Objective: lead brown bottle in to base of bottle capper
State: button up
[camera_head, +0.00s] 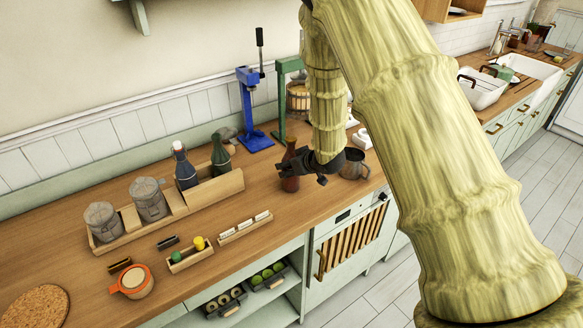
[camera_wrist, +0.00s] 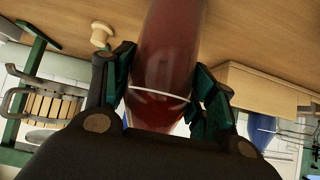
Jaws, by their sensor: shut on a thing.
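The brown bottle (camera_head: 290,182) is reddish brown and stands roughly upright over the counter's front part, in the middle of the head view. My gripper (camera_head: 284,170) is shut on its body from the right. In the wrist view, the bottle (camera_wrist: 168,50) sits between the two green-padded fingers (camera_wrist: 163,82). I cannot tell whether its bottom touches the counter. The blue bottle capper (camera_head: 250,108), with an upright column, a dark lever and a flat base (camera_head: 257,141), stands behind and left of the bottle, near the wall. The bottle is apart from it.
A green stand (camera_head: 281,100) and a wooden barrel-like press (camera_head: 298,98) are right of the capper. A wooden tray (camera_head: 218,186) with bottles and jars lies left. A grey pitcher (camera_head: 355,165) stands close right of my gripper. Bare counter (camera_head: 255,172) lies between bottle and capper.

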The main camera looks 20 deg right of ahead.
aim_at(294, 155)
jog(key=shift+r, duration=0.25)
jog(key=shift+r+p, duration=1.45)
jog(key=shift+r, duration=0.4)
jog(key=shift+f, duration=0.1)
